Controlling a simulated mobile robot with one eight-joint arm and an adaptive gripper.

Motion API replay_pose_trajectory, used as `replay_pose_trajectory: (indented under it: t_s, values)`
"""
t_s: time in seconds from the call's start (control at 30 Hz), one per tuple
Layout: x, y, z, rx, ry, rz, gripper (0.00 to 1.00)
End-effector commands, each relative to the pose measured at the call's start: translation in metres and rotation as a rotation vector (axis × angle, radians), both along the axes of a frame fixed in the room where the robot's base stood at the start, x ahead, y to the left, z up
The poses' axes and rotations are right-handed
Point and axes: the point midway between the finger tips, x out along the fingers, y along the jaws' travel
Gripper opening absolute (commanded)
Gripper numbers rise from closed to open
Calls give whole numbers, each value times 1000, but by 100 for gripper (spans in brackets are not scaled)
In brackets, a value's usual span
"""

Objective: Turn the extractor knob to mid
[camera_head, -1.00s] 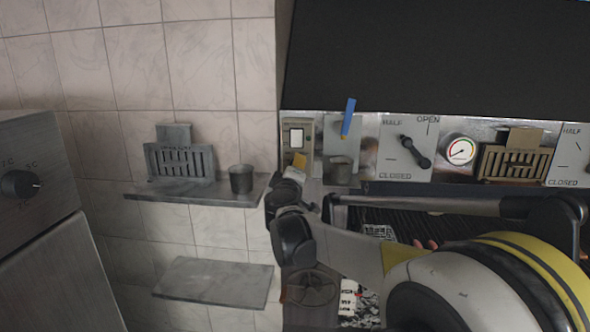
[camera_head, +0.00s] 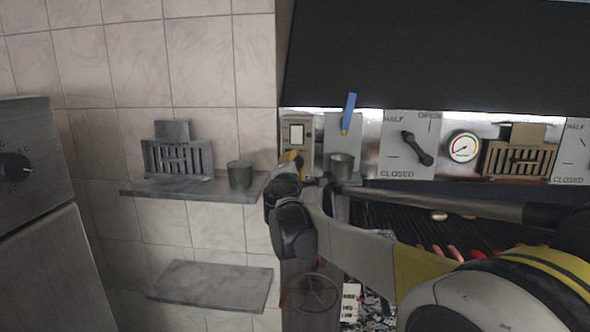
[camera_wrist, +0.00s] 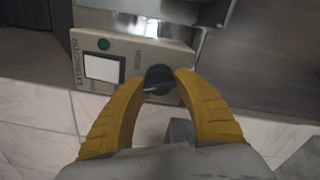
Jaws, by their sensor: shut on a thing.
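The extractor control is a beige panel with a white square face and a green round light in the wrist view (camera_wrist: 105,62). It also shows in the head view as a small upright panel (camera_head: 297,133) at the left end of the grill front. Its black round knob (camera_wrist: 158,79) with a pale pointer line sits at the panel's lower end. My gripper (camera_wrist: 163,85) has its yellow fingers closed on either side of the knob. In the head view my gripper (camera_head: 290,158) reaches the panel's lower part and hides the knob.
Right of the panel are a blue-handled item (camera_head: 348,113), a metal cup (camera_head: 342,166), a damper lever (camera_head: 416,149) and a gauge (camera_head: 462,146). A wall shelf (camera_head: 190,190) on the left holds a slotted rack (camera_head: 178,158) and a cup (camera_head: 240,174). The grill bed (camera_head: 400,217) lies below my arm.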

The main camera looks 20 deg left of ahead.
Motion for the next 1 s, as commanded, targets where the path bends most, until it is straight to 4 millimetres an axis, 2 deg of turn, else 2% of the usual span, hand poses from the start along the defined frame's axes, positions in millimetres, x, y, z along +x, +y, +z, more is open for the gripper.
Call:
replay_pose_trajectory:
  t_s: [0.33, 0.87, 0.9, 0.93, 1.0]
  values:
    - [0, 0, -1, -124, -30, 0, 5]
    - [0, 0, -1, -143, -34, 0, 5]
    - [0, 0, -1, -143, -34, 0, 47]
    - [0, 0, -1, -143, -34, 0, 56]
    - [0, 0, -1, -143, -34, 0, 59]
